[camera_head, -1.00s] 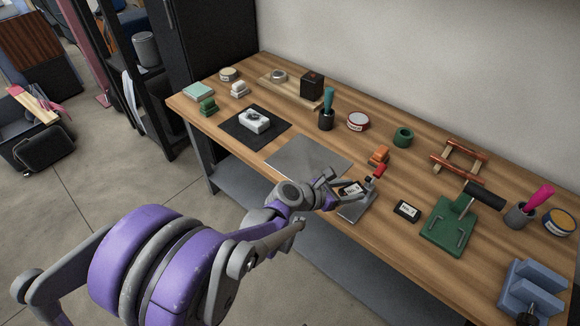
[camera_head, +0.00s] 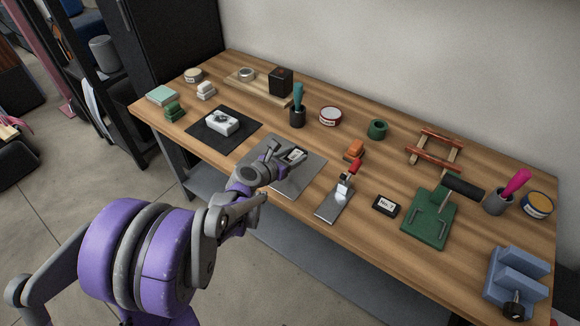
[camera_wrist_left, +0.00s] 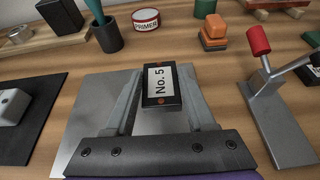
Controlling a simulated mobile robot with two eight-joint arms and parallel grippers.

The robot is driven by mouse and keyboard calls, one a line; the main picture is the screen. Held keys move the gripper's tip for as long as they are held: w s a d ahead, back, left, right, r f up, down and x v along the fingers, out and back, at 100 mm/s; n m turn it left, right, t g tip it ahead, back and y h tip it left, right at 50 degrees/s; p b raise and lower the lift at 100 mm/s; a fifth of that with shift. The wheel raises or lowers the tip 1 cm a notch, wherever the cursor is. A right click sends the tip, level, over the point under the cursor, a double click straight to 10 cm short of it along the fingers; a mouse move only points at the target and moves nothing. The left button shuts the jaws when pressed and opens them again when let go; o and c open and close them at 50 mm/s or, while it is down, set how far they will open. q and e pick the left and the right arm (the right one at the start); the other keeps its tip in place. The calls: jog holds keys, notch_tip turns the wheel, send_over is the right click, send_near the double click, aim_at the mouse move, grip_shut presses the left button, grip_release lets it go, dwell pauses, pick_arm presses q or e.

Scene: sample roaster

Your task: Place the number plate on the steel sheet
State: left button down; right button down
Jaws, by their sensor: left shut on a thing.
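The number plate (camera_wrist_left: 161,84) is a small black plate with a white label reading "No. 5". My left gripper (camera_head: 284,155) is shut on it, with a finger on each side in the left wrist view. In the head view the number plate (camera_head: 295,155) is over the grey steel sheet (camera_head: 305,172). The steel sheet (camera_wrist_left: 100,95) also shows around and beneath the fingers in the left wrist view. I cannot tell whether the plate touches the sheet. My right gripper is not in view.
A metal clamp tool with a red handle (camera_head: 333,201) stands right of the sheet. A second number plate (camera_head: 386,206) and a green press (camera_head: 430,222) are further right. A black mat (camera_head: 208,134) with a white object lies left. An orange block (camera_head: 354,150) sits behind.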

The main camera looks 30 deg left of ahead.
aim_at(293, 173)
pick_arm(q)
jog(key=shift+f+b, duration=0.55)
jog(key=shift+f, duration=1.95)
jog(key=shift+f, duration=0.1)
jog(key=shift+c, duration=1.2)
grip_release()
